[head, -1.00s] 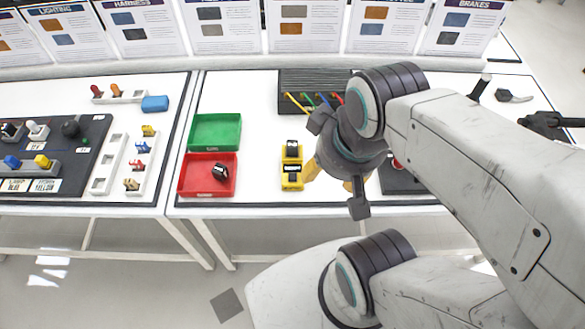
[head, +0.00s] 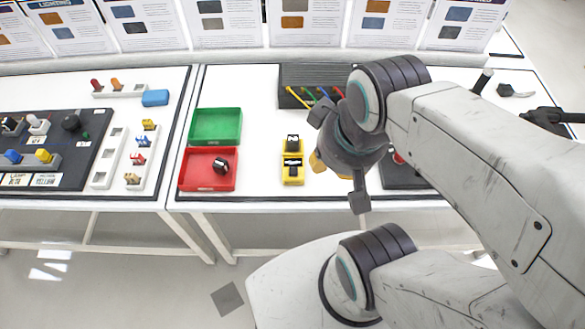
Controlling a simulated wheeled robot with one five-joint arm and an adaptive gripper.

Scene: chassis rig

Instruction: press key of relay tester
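A small yellow device (head: 293,177), which looks like the relay tester, stands on the white table just left of my gripper. A black block (head: 292,143) sits on its far part, and a dark piece with a pale mark shows on its near part. I cannot tell which part is the key. My gripper (head: 318,162) hangs to the right of the device, apart from it in the picture. Only one yellow-orange finger part shows; the rest is hidden behind my wrist, so its opening is not visible.
A red tray (head: 184,182) holding a black block (head: 221,165) and an empty green tray (head: 216,141) lie to the left. A dark ribbed box (head: 300,74) with coloured leads stands behind. A dark panel (head: 405,178) lies right, partly hidden by my arm.

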